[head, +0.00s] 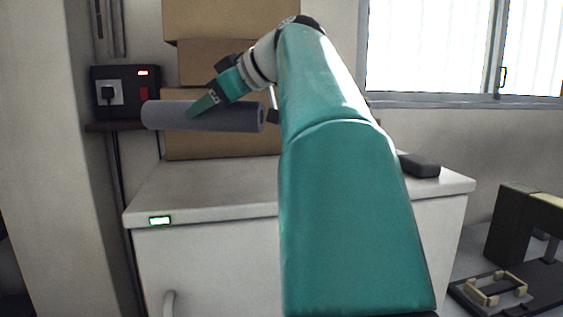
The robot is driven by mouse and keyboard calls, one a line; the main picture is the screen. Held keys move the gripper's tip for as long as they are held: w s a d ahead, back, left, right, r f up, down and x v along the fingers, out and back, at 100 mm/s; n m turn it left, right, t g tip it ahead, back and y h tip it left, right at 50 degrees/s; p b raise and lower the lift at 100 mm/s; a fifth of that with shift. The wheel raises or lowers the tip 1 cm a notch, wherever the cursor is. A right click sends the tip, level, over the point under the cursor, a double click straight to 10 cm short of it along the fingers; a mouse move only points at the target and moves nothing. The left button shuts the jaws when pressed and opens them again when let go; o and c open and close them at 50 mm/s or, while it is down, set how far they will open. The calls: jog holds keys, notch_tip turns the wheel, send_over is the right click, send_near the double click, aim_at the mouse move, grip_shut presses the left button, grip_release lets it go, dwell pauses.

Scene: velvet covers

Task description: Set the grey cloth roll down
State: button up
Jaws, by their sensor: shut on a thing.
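The grey cloth roll (238,116) is a long cylinder lying roughly level across the picture, in front of the cardboard boxes. My gripper (196,108) comes down on it from the upper right. One green finger shows across the roll left of its middle; the other finger is hidden. The gripper is shut on the roll. The roll appears above the white cabinet top (205,190), with clear surface showing below it. My arm covers the middle of the cabinet.
Cardboard boxes (215,140) are stacked at the back of the cabinet. A black socket box (127,92) is on the left. A dark block (419,165) lies at the cabinet's right. The cabinet's front left top is bare. A dark machine (520,230) stands lower right.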

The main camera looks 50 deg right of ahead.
jog(key=s+d+f, duration=0.1)
jog(key=d+f, duration=0.2)
jog(key=s+d+f, duration=0.1)
jog(key=d+f, duration=0.1)
jog(key=d, duration=0.2)
jog(key=s+d+f, duration=0.1)
jog(key=d+f, duration=0.2)
jog(key=d, duration=0.1)
jog(key=shift+d+f, duration=0.1)
jog(key=shift+f, duration=0.2)
jog(key=shift+d+f, duration=0.25)
jog(key=shift+f, duration=1)
jog(key=shift+a+f, duration=0.1)
jog(key=shift+f, duration=0.35)
jog(key=o, duration=1.2)
jog(key=shift+o, duration=0.2)
jog(key=v, duration=1.2)
